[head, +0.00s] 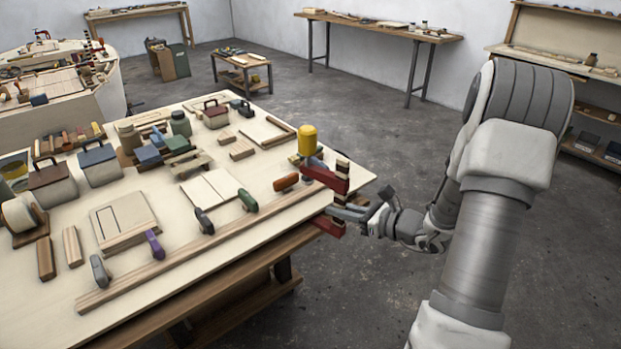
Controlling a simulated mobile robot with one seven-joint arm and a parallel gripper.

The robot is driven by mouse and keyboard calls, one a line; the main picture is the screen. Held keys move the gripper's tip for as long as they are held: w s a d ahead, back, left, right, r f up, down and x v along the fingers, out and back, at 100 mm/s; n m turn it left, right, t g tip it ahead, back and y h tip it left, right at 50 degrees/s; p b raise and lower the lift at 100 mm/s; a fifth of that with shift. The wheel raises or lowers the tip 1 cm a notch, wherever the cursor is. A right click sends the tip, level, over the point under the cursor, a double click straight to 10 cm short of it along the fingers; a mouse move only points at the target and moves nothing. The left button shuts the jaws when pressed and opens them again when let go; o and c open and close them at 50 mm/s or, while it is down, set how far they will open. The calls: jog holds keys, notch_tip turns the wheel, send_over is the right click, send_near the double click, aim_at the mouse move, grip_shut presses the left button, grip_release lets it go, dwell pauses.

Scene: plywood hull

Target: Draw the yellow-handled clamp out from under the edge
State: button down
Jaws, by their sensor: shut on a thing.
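The yellow-handled clamp (307,140) is at the right corner of the plywood-topped table in the head view. Its yellow handle stands upright above a red upper jaw (325,178), which lies over the table edge. A red lower jaw (328,226) shows below the level of the top, so the clamp straddles the edge. My gripper (345,212) reaches in from the right, between the two red jaws, and is shut on the clamp. The fingertips are partly hidden, and the exact place of the hold is too small to tell.
A long wooden strip (205,250) runs along the table's near edge, with several coloured handles beside it, including an orange one (286,182) close to the clamp. Boxes, jars and boards crowd the table's far side. The floor (420,300) right of the table is open around my arm.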

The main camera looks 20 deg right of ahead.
jog(key=shift+r, duration=0.1)
jog(key=shift+s+d, duration=0.3)
jog(key=shift+s, duration=0.5)
jog(key=shift+s+d, duration=0.3)
jog(key=shift+s, duration=0.45)
jog(key=shift+s+d, duration=0.3)
jog(key=shift+s, duration=0.5)
notch_tip(320, 180, up, 17)
jog(key=p, duration=1.3)
